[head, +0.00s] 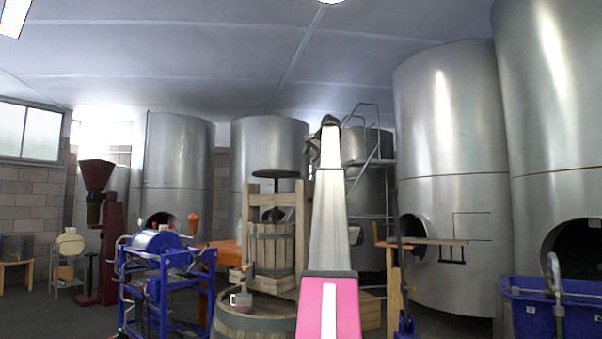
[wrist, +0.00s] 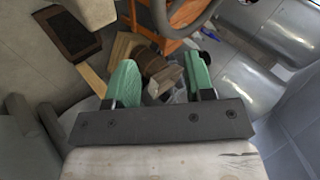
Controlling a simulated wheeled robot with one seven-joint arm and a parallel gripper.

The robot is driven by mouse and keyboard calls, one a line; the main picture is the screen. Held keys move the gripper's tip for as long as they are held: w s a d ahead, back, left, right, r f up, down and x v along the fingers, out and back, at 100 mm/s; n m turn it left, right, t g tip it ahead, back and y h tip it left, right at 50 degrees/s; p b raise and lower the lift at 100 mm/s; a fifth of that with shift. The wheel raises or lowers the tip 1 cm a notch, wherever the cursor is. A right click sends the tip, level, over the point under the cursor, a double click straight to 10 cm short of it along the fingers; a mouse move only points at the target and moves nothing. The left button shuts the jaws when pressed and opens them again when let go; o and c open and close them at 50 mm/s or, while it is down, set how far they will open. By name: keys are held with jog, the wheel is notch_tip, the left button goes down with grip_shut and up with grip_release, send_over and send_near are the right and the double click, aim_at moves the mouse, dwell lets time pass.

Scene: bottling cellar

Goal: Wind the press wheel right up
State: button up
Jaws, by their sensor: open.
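The press stands in the middle of the head view, with a wooden frame (head: 301,205) and a slatted basket (head: 271,249). Its dark, flat press wheel (head: 276,174) sits at the top of the frame, on a screw. My gripper (head: 329,120) is raised on my arm, to the right of the wheel and above it in the picture, apart from it. In the wrist view my gripper (wrist: 161,78) has its two green fingers spread with a gap between them. A grey curved rim (wrist: 188,27) shows beyond the fingers; I cannot tell if it is the wheel.
The press stands on a barrel (head: 255,325), with a glass jug (head: 240,299) on it. A blue machine (head: 165,262) is on the left, a blue tub (head: 530,305) at the right. Large steel tanks (head: 450,180) line the back. My arm hides part of the middle.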

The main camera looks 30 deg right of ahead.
jog(key=x, duration=1)
jog(key=shift+w, duration=0.1)
grip_shut()
